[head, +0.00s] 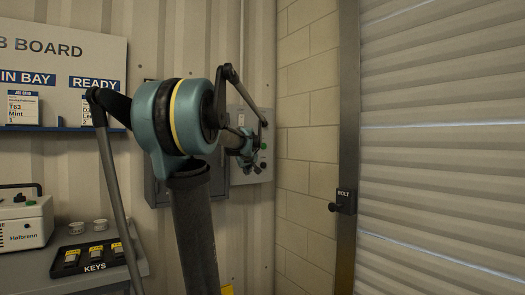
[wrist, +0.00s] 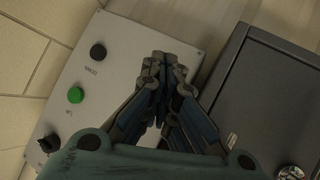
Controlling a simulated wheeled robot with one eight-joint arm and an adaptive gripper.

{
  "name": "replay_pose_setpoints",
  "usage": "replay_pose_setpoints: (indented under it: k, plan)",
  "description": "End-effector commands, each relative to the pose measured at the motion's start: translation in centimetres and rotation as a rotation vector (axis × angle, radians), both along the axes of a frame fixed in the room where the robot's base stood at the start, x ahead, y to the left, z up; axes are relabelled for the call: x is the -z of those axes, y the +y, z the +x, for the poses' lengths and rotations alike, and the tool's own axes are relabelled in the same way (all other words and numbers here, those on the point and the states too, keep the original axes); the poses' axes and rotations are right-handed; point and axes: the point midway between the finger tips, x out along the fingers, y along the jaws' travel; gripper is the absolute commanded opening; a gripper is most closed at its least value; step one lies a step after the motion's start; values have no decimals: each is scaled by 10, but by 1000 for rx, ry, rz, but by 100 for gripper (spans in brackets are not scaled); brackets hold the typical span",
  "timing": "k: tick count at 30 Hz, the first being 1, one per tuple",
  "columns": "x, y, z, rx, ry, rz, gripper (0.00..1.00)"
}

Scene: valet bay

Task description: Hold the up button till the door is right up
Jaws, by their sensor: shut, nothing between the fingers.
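The pale grey control panel (head: 241,117) is on the wall behind my arm; it also fills the left of the wrist view (wrist: 140,38). In the wrist view it carries a black button (wrist: 98,53), a green button (wrist: 75,95) and a black knob (wrist: 48,142); their labels are too small to read surely. My gripper (wrist: 163,62) is shut and empty over the panel's right part, to the right of the green button and apart from the buttons. In the head view my arm partly hides the panel. The slatted roller door (head: 440,150) covers the right side; its ends are out of view.
A black bolt (head: 343,201) labelled BOLT sits on the door's left post. A dark grey box (wrist: 265,95) is beside the panel. At left are a job board (head: 60,45), a key tray (head: 93,258) and a white device (head: 25,222) on a bench.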

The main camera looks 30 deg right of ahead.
Motion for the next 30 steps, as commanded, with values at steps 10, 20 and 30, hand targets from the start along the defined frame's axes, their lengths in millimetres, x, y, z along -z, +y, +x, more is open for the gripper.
replay_pose_setpoints:
  k: [10,20,30]
  plan:
    - [-74,-148,10,145,-110,-182,0]
    - [-90,-181,7,179,-128,-229,0]
    - [-89,-180,10,178,-128,-227,0]
